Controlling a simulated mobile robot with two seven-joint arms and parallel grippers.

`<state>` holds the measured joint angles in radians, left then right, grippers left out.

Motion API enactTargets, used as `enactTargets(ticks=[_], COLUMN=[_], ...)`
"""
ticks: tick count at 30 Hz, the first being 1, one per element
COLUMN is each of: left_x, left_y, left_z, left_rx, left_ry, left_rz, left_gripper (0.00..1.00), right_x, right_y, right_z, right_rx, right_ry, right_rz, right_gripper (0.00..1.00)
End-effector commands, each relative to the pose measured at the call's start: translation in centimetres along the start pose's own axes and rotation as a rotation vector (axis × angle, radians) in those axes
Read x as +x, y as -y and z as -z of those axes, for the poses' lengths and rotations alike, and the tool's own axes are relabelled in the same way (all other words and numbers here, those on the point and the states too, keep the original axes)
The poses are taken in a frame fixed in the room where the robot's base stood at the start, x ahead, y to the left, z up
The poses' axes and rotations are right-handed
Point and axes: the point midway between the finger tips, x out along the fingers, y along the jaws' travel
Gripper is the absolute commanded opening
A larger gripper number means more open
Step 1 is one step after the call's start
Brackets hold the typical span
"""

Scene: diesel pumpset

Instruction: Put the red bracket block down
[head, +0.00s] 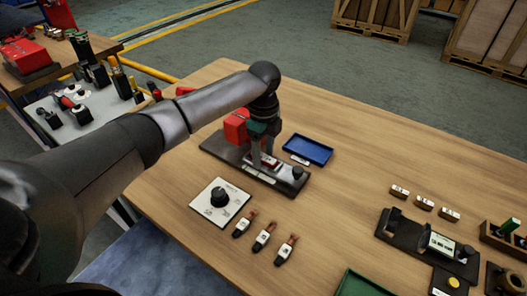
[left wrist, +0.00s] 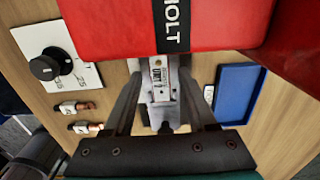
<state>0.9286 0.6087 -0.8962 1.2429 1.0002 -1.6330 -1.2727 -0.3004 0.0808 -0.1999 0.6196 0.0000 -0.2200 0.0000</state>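A small red block with a white top (head: 263,160), which looks like the red bracket block, is low on the dark base plate (head: 222,150), between or just below my left fingers. My left gripper (head: 264,154) points down over this plate, its fingers apart. In the left wrist view the fingers run up on either side of a pale labelled piece (left wrist: 158,75). A big red housing (left wrist: 100,25) hides the fingertips there, so I cannot tell whether they touch the piece. My right gripper is not in view.
The red housing (head: 236,125) rises close beside my gripper. A blue tray (head: 308,150) lies to the right of the plate. A white knob panel (head: 220,203) and several small parts (head: 264,236) lie nearer. Another fixture (head: 425,240) is at right. The table's middle is clear.

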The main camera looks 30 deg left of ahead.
Motion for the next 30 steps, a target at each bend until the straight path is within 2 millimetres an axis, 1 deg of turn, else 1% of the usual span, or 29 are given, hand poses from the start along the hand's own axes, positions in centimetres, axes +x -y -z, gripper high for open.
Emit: enactTargets(ticks=[8, 11, 14, 21, 24, 27, 30], left_x=[-0.2, -1.0, -2.8, -8.1, -9.8, -11.2, -12.0], left_y=[0.0, 0.1, 0.1, 0.1, 0.1, 0.1, 0.1], left_z=[0.0, 0.0, 0.0, 0.0, 0.0, 0.0, 0.0], left_rx=[0.0, 0.001, 0.0, 0.0, 0.001, 0.0, -0.001], left_ry=[0.0, 0.0, 0.0, 0.0, 0.0, -0.001, -0.001], left_rz=[0.001, 0.003, 0.005, 0.005, 0.003, 0.003, 0.001], left_gripper=[0.59, 0.59, 0.59, 0.59, 0.59, 0.59, 0.59], right_x=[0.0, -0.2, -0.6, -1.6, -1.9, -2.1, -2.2], right_y=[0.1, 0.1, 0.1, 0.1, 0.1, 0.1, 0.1], right_z=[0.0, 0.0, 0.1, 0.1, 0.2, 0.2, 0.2], right_rx=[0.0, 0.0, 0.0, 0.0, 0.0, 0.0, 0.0], right_ry=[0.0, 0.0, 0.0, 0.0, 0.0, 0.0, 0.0], right_rz=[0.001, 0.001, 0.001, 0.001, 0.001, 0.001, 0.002], right_gripper=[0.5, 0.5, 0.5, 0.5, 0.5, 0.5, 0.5])
